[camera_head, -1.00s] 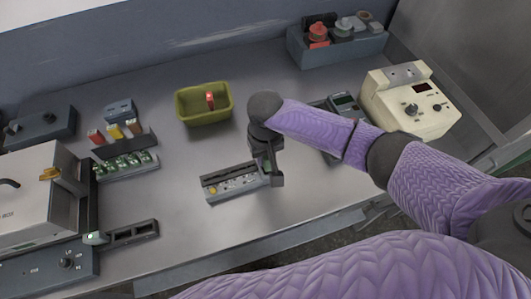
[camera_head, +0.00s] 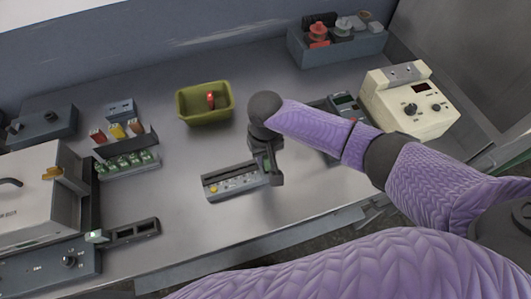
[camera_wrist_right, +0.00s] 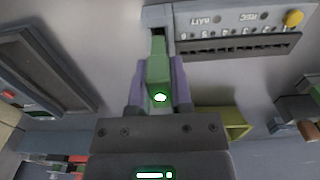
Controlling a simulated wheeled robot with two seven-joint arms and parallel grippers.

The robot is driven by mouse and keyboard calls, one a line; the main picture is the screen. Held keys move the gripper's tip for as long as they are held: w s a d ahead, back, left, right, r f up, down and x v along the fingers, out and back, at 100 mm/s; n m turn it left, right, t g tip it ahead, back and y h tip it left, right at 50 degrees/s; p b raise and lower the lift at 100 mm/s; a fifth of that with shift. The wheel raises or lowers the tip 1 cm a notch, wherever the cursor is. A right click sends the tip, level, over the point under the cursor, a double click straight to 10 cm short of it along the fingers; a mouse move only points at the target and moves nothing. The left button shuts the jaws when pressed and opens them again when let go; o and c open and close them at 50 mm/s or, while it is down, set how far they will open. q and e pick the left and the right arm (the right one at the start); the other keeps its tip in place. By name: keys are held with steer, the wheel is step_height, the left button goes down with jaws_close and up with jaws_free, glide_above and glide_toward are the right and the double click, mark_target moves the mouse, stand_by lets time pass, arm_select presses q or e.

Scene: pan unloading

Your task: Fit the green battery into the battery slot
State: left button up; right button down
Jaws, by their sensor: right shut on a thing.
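The green battery (camera_wrist_right: 159,72) is in my right gripper (camera_wrist_right: 158,95), shut on it with one finger on each side. In the wrist view, the device (camera_wrist_right: 225,18) carries the labels BATT and REC. The battery's far end points into the battery slot (camera_wrist_right: 158,14) at the device's end. How deep it sits, or whether it touches, I cannot tell. My left gripper is not in view.
An olive bin (camera_head: 205,118) with a red item stands behind the device. A rack of green cells (camera_head: 128,163) and a grey box machine (camera_head: 40,205) are on the left. A cream meter (camera_head: 410,100) stands right. The bench between bin and device is clear.

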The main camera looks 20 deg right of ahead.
steer(key=shift+f+b, duration=0.85)
steer(key=shift+f, duration=0.65)
stand_by(0.8)
steer(key=shift+r, duration=0.1)
steer(key=shift+r+p, duration=0.15)
steer(key=shift+p, duration=0.35)
steer(key=shift+f, duration=0.25)
stand_by(0.4)
steer(key=shift+c, duration=2.2)
jaws_free()
steer(key=shift+r, duration=0.1)
